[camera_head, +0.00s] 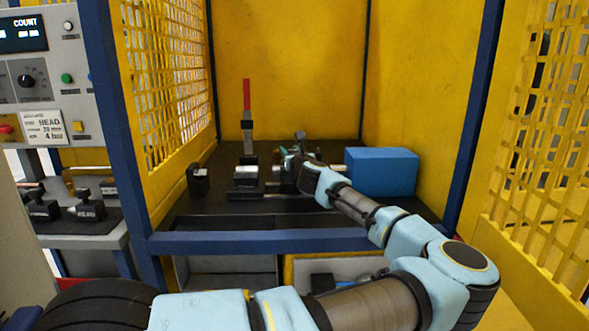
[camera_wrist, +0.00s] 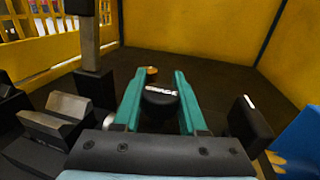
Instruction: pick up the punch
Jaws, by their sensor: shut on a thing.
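The punch (camera_wrist: 160,97) is a black piece with a white label on its top edge, which looks like "SWAGE". It sits between the two teal fingers of my gripper (camera_wrist: 161,98) in the wrist view, and the fingers are shut on it. In the head view my gripper (camera_head: 287,155) is over the dark table inside the yellow cage. The punch is not clear there, hidden by the wrist and gripper. I cannot tell whether the punch is resting on the table or lifted.
A red-handled lever press (camera_head: 247,98) stands to the left of my gripper. A blue box (camera_head: 382,172) stands to the right. A black block (camera_head: 199,181) is at the table's left. A blue frame bar (camera_head: 260,242) crosses the front. Labelled black pieces (camera_head: 88,207) sit on the left bench.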

